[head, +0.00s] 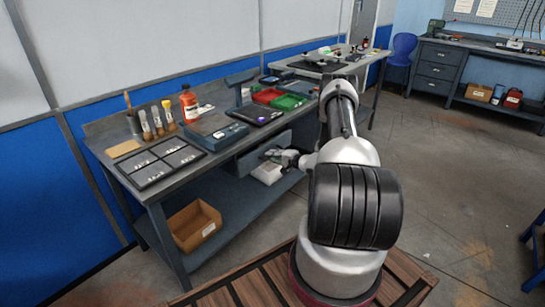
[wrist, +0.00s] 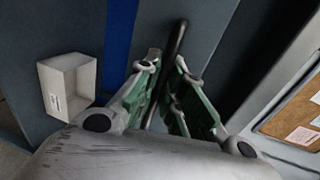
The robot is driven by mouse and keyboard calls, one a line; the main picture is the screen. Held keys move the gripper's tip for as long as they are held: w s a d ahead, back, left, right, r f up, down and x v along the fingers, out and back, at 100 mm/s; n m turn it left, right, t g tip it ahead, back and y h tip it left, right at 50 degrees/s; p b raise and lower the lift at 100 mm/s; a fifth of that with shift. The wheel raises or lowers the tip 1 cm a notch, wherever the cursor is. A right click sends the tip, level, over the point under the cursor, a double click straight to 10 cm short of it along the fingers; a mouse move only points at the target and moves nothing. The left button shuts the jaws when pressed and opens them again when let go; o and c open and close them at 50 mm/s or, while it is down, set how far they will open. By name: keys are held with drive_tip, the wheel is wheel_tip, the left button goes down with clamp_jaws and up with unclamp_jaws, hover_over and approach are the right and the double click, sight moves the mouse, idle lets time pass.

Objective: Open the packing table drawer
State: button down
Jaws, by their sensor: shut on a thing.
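The packing table (head: 190,185) stands along the blue and white wall at left in the head view. Its drawer (head: 262,146) is a dark grey panel under the tabletop's right half. My gripper (head: 272,155) is at the drawer front. In the wrist view, my gripper's green-padded fingers (wrist: 166,88) are shut on the dark bar handle (wrist: 177,42), which runs between them. The grey drawer front (wrist: 206,28) is behind the handle. I cannot tell how far out the drawer stands. The lower end of the handle is hidden by the fingers.
A white box (head: 267,173) sits on the lower shelf below my gripper; the wrist view also shows it (wrist: 68,85). A cardboard bin (head: 195,226) is at the shelf's left. Bottles, brushes and trays crowd the tabletop. The floor to the right is open.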

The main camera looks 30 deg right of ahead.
drive_tip(key=f+v, duration=0.2)
drive_tip(key=v, duration=0.9)
drive_tip(key=s+f+v, duration=0.1)
drive_tip(key=f+v, duration=0.1)
drive_tip(key=v, duration=0.9)
drive_tip(key=shift+s+d+f, duration=0.2)
drive_tip(key=shift+d+f, duration=0.05)
drive_tip(key=shift+f, duration=0.1)
drive_tip(key=c, duration=1.5)
unclamp_jaws()
drive_tip(key=v, duration=1.2)
